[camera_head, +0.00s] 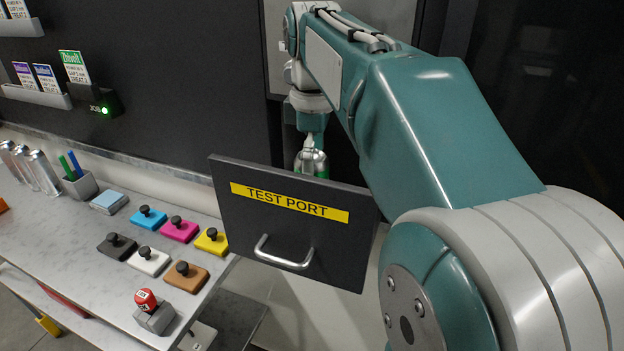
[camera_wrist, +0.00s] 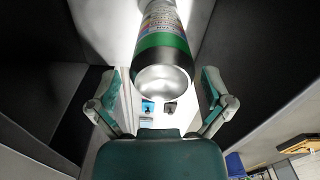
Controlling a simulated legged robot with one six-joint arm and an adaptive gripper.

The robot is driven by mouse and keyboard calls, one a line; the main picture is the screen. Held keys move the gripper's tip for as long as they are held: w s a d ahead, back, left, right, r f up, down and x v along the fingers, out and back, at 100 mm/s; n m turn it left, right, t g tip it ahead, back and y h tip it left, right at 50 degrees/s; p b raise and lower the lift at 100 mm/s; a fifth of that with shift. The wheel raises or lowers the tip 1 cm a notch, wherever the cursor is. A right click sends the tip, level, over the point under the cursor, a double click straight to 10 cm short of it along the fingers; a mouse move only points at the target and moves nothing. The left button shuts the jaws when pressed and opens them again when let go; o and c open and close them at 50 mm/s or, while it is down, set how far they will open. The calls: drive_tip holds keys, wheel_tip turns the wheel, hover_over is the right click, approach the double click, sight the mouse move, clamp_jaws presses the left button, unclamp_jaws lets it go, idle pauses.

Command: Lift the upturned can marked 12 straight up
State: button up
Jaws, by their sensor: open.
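A can with a printed label and a green band (camera_wrist: 165,42) shows in the wrist view, its silver concave base (camera_wrist: 163,82) facing the camera. The can (camera_head: 320,162) also shows in the head view, mostly hidden behind the TEST PORT panel. I cannot read a 12 on it. My gripper (camera_wrist: 159,88) is open, with one finger on each side of the can in the wrist view and visible gaps between. In the head view my gripper (camera_head: 312,148) is over the can, its fingers partly hidden.
The dark TEST PORT panel (camera_head: 293,215) with a metal handle stands in front of the can. To the left, a counter (camera_head: 75,225) holds coloured stamp blocks, a pen cup (camera_head: 80,187) and several silver cans (camera_head: 42,172). Dark walls flank the can in the wrist view.

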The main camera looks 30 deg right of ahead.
wheel_tip(320, 180, down, 2)
drive_tip(key=shift+f, duration=0.1)
drive_tip(key=shift+a, duration=0.2)
drive_tip(key=c, duration=0.5)
drive_tip(key=shift+d, duration=0.1)
drive_tip(key=shift+c, duration=0.2)
drive_tip(key=shift+r, duration=4.95)
